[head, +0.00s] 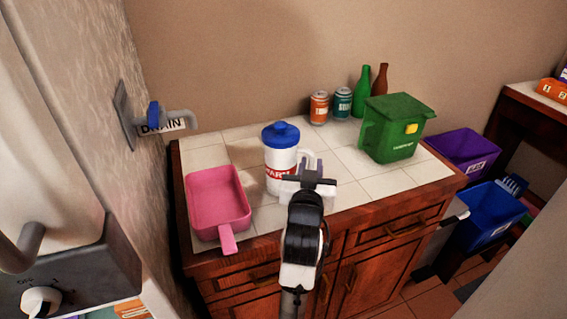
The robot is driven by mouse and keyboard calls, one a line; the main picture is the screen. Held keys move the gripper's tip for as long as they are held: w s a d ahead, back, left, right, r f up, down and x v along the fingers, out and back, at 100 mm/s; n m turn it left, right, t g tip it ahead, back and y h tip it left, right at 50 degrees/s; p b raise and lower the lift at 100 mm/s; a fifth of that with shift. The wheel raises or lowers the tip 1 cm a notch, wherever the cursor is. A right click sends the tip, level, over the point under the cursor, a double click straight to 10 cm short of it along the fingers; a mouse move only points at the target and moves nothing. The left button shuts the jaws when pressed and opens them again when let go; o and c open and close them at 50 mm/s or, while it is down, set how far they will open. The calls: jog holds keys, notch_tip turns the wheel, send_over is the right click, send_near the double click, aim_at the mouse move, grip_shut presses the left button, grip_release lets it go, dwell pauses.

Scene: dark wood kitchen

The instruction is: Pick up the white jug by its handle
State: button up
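The white jug (279,161) stands upright on the tiled counter. It has a blue lid (281,134) and red-and-white lettering on its side. Its white handle (306,153) sticks out to the right. My gripper (312,168) is at the right side of the jug, with its fingertips at the handle. The fingers and gripper body hide the lower part of the handle. I cannot tell whether the fingers are around the handle, touching it or just in front of it.
A pink pan (217,199) lies left of the jug. Two cans (319,108) (342,103), a green bottle (363,92) and a brown bottle (380,82) stand behind. A green bin (393,130) stands at right. Bare tiles (345,160) lie between jug and bin. A wall tap (156,115) is at left.

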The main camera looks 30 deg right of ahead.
jog(key=shift+f+p+x, duration=0.2)
jog(key=shift+p+x, duration=0.15)
jog(key=shift+x, duration=0.8)
jog(key=shift+f+p+x, duration=0.2)
jog(key=shift+p+x, duration=0.15)
jog(key=shift+x, duration=0.8)
grip_shut()
jog(key=shift+a+r, duration=0.1)
jog(key=shift+r, duration=0.05)
